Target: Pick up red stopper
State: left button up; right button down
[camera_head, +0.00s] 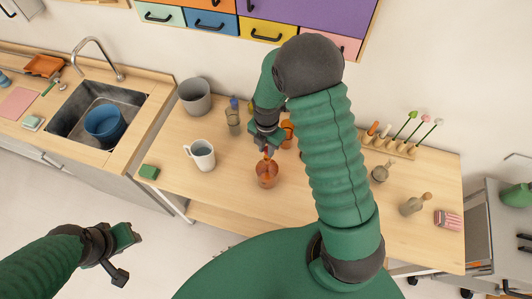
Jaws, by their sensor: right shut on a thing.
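An amber glass bottle (267,175) stands on the wooden table. The small red stopper (266,153) is at the top of its neck. My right gripper (266,146) points down over the bottle and is shut on the red stopper. The fingers partly cover the stopper, and I cannot tell whether it is still seated in the neck. My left gripper (129,257) is open and empty, low at the left, away from the table.
Another amber vessel (287,132) is close behind. A wooden rack (391,145) and glass bottles are at right. My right arm hides the table's middle.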

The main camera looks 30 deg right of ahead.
jog(key=s+d+r+b, duration=0.2)
jog(key=s+b, duration=0.3)
jog(key=s, duration=1.1)
jog(key=shift+d, duration=0.5)
jog(key=shift+w, duration=0.1)
